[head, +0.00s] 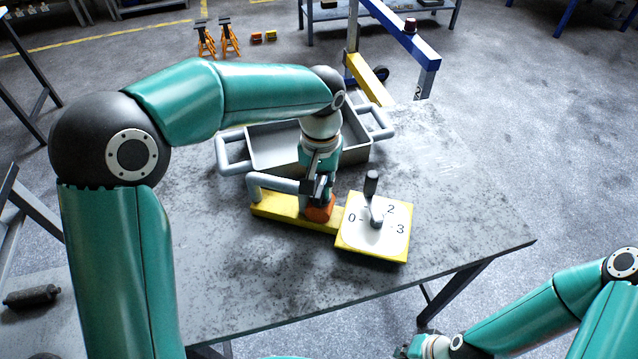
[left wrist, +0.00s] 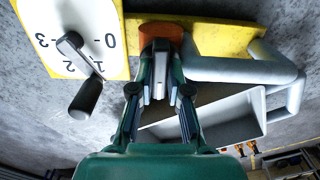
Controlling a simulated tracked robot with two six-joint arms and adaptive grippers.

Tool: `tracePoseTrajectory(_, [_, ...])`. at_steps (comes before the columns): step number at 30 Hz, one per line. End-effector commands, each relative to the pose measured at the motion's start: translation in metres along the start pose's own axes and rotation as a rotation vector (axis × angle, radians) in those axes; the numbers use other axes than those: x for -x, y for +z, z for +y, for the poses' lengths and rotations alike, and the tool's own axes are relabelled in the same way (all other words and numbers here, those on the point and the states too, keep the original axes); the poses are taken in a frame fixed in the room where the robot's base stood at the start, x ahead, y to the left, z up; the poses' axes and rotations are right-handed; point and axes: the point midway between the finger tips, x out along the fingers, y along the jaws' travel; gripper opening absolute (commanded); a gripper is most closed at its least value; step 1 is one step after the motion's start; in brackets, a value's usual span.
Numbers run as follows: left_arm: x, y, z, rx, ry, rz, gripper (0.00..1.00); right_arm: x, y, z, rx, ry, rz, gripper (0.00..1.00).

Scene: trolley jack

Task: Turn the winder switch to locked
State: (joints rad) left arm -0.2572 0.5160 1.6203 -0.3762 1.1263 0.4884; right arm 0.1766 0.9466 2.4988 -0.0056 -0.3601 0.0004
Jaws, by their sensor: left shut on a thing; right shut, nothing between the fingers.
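The orange winder switch (head: 318,211) sits on a yellow bar (head: 275,207) on the table, beside the dial box. My left gripper (head: 318,192) comes down on it from above and is shut on it; its fingers partly hide it. The left wrist view shows the switch (left wrist: 161,31) at the top, in front of the shut fingers (left wrist: 160,68). The winder's square dial (head: 385,240) has a yellow rim and a white face with numbers. Its crank (head: 372,185) has a black grip standing up.
A grey bent bar (head: 268,181) rises just left of the switch. A grey tray (head: 235,150) with handles stands behind it. The table (head: 250,300) is clear in front. A blue and yellow frame (head: 405,40) stands beyond the table.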

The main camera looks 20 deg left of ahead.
Motion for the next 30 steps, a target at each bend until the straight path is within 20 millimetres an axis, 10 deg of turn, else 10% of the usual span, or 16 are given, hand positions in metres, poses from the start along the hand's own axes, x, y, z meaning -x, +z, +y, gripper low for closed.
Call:
tracePoseTrajectory(3, [0.001,-0.001,0.000,0.001,0.001,0.002,0.00,0.000,0.000,0.000,0.000,0.000,0.000,0.00])
tracePoseTrajectory(4, [0.001,-0.001,0.000,0.001,0.001,0.002,0.20,0.000,0.000,0.000,0.000,0.000,0.000,0.00])
tracePoseTrajectory(8, [0.001,0.000,0.000,0.001,0.001,0.002,0.41,0.000,0.000,0.000,0.000,0.000,0.000,0.00])
tracePoseTrajectory(20, [0.005,-0.001,0.000,0.000,0.000,0.002,0.42,0.001,0.000,0.000,0.000,0.000,0.000,0.00])
tracePoseTrajectory(30, [0.059,-0.001,0.001,-0.001,0.002,0.005,0.42,0.001,0.000,0.000,0.000,0.000,0.000,0.00])
